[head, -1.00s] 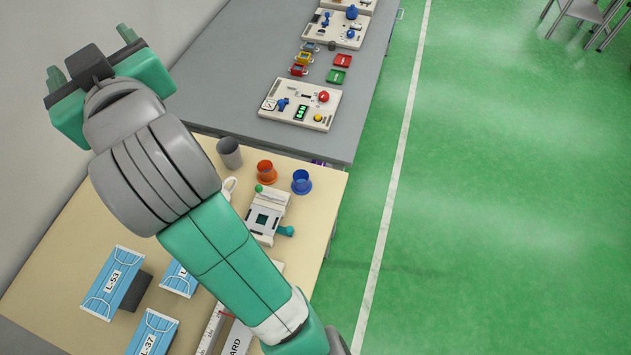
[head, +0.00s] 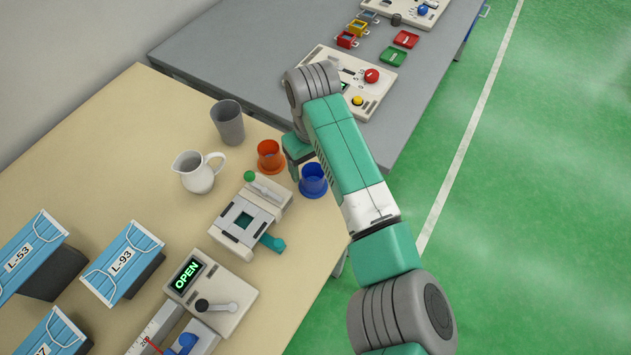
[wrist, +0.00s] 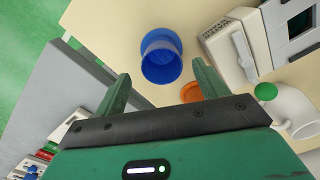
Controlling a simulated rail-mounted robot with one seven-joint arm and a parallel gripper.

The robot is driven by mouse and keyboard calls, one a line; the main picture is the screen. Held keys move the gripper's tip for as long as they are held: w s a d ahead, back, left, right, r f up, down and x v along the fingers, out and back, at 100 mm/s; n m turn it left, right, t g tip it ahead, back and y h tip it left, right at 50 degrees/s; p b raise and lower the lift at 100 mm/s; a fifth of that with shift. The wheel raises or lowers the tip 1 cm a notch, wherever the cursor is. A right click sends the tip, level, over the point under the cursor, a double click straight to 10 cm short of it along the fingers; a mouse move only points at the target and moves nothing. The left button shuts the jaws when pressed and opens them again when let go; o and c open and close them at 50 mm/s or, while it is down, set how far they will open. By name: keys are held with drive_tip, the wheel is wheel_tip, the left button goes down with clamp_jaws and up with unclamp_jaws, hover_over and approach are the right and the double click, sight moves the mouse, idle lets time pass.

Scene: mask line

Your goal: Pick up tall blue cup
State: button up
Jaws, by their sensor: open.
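The blue cup (head: 313,182) stands upright near the right edge of the beige table, with its open mouth up. In the wrist view the blue cup (wrist: 161,57) lies just beyond the fingertips, in line with the gap between them. My gripper (wrist: 160,78) is open and empty. In the head view my gripper (head: 296,160) is beside the blue cup at its upper left, partly hidden by my arm. I cannot tell whether it touches the cup.
An orange cup (head: 270,156) stands close left of the blue cup; a finger partly covers it in the wrist view. A grey cup (head: 228,122), a white jug (head: 197,172) and a device with a green knob (head: 249,220) stand nearby. A grey table (head: 225,50) adjoins behind.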

sight(313, 178)
drive_tip(key=f, duration=0.2)
drive_tip(key=f+b, duration=0.2)
drive_tip(key=f, duration=0.1)
drive_tip(key=shift+s+f, duration=0.25)
drive_tip(key=shift+f, duration=0.05)
drive_tip(key=c, duration=1.1)
